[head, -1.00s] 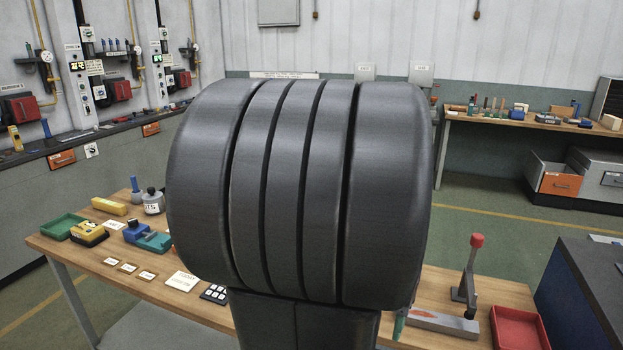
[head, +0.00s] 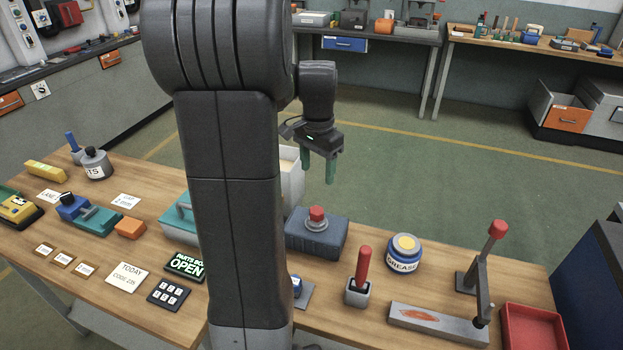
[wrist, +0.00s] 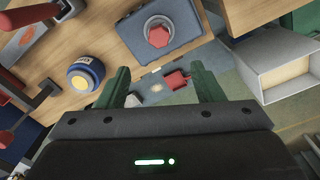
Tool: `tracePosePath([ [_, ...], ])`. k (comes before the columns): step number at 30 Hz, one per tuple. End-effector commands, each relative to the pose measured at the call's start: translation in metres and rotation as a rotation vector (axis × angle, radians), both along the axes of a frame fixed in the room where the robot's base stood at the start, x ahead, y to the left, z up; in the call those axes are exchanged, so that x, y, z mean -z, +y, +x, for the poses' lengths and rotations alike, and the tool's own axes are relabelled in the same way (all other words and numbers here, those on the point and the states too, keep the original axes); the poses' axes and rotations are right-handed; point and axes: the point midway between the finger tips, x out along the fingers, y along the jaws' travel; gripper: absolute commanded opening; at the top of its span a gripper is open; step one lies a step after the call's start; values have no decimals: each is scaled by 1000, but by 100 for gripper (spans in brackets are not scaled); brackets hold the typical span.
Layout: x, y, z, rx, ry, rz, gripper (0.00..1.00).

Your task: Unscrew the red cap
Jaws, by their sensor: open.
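The red cap (head: 317,213) sits on a round collar on top of a dark blue-grey container (head: 316,236) on the wooden table. In the wrist view the red cap (wrist: 157,36) looks faceted and lies above the fingertips in the picture. My gripper (head: 318,170) hangs in the air above and behind the container, fingers pointing down. Its two green fingers are spread apart, also in the wrist view (wrist: 162,80), and hold nothing. They are apart from the cap.
A red-handled tool in a grey holder (head: 360,282), a grease tin (head: 404,253), a lever with a red knob (head: 482,275) and a red tray (head: 533,328) stand to the right. A pale open box (head: 292,183) stands behind my arm, partly hidden.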

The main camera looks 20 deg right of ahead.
Motion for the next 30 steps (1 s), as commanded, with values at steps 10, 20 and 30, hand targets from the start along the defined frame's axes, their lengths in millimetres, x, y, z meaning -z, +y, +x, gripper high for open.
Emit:
tracePosePath([
  [10, 64, 1, -1, -2, 7, 3, 61],
  [20, 117, 1, -1, -2, 4, 1, 61],
  [30, 130, 0, -1, -2, 1, 0, 61],
])
